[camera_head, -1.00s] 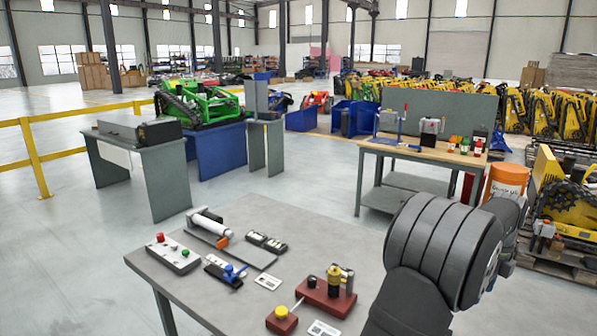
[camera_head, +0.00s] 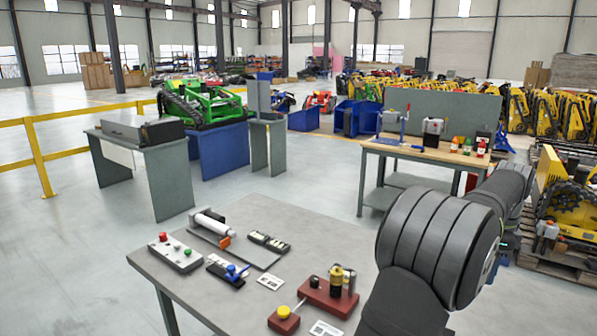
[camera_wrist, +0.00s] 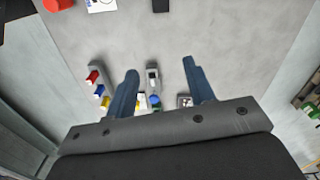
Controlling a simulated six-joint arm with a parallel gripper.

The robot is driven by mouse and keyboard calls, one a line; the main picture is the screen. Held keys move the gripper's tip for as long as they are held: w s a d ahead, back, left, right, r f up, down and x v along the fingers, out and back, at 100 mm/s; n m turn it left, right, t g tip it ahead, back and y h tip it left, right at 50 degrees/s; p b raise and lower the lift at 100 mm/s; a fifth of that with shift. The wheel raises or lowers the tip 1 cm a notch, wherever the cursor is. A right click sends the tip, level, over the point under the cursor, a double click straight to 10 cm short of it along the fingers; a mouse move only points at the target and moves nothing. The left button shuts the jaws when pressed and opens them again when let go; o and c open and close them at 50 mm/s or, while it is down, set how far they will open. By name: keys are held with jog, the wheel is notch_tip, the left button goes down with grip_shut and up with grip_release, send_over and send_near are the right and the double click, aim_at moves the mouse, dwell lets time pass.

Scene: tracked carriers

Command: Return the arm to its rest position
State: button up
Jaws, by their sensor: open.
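My dark grey arm (camera_head: 435,245) fills the lower right of the head view, over the right side of the near grey table (camera_head: 330,233). My gripper is out of sight there. In the wrist view my gripper (camera_wrist: 160,66) points at a grey surface, its two blue-grey fingers wide apart and nothing held between them. Beyond the fingers, a small grey item with a blue knob (camera_wrist: 154,99) lies on the surface in the gap. I cannot tell how far above the surface the fingertips are.
On the near table are a button box (camera_head: 175,253), a white cylinder device (camera_head: 211,222), a blue-handled item (camera_head: 232,272), a red block with a brass part (camera_head: 328,296) and a yellow-knobbed red box (camera_head: 284,320). A wooden-topped bench (camera_head: 425,152) stands behind. The table's middle has bare room.

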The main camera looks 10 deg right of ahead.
jog(key=shift+a+r+n, duration=0.1)
jog(key=shift+n, duration=0.4)
jog(key=o, duration=0.9)
jog(key=shift+o, duration=1.1)
jog(key=shift+w+a+r, duration=0.1)
jog(key=shift+w, duration=0.05)
jog(key=w+a+r+m, duration=0.2)
jog(key=w+a+r, duration=0.2)
jog(key=a, duration=0.2)
jog(key=w+a+r+m, duration=0.1)
jog(key=w+a+r, duration=0.25)
jog(key=a, duration=0.35)
notch_tip(320, 180, down, 10)
jog(key=shift+w, duration=0.45)
